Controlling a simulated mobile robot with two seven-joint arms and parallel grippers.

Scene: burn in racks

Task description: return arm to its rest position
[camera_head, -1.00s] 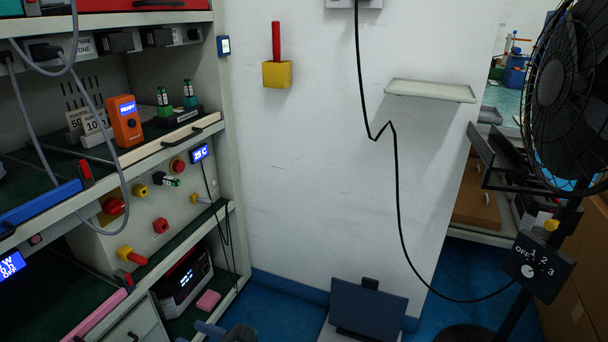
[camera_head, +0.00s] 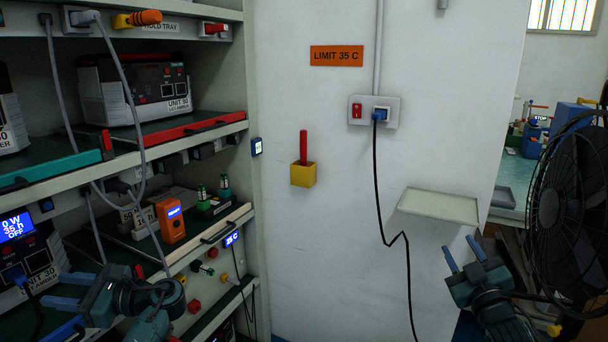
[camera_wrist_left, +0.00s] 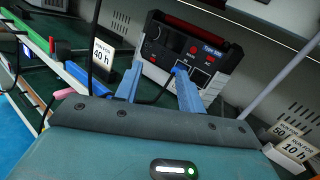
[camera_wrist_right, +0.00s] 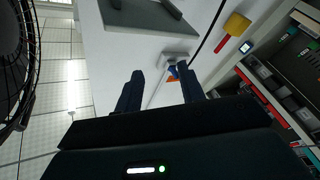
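My left gripper (camera_head: 62,290) is at the lower left of the head view, in front of the rack's shelves. Its blue fingers are apart and hold nothing; they also show in the left wrist view (camera_wrist_left: 158,70), pointing toward a grey and black unit (camera_wrist_left: 190,55) with a blue plug at its front. I cannot tell how far the plug is from the fingertips. My right gripper (camera_head: 462,253) is raised at the lower right, in front of the wall and left of the fan. Its fingers are apart and empty, as the right wrist view (camera_wrist_right: 161,75) also shows.
The fan (camera_head: 570,215) stands close to the right of my right arm. A wall shelf (camera_head: 440,206) is just above that gripper. A black cord (camera_head: 378,190) hangs from the wall socket (camera_head: 358,110). An orange meter (camera_head: 171,222) stands on the rack. The wall between is mostly open.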

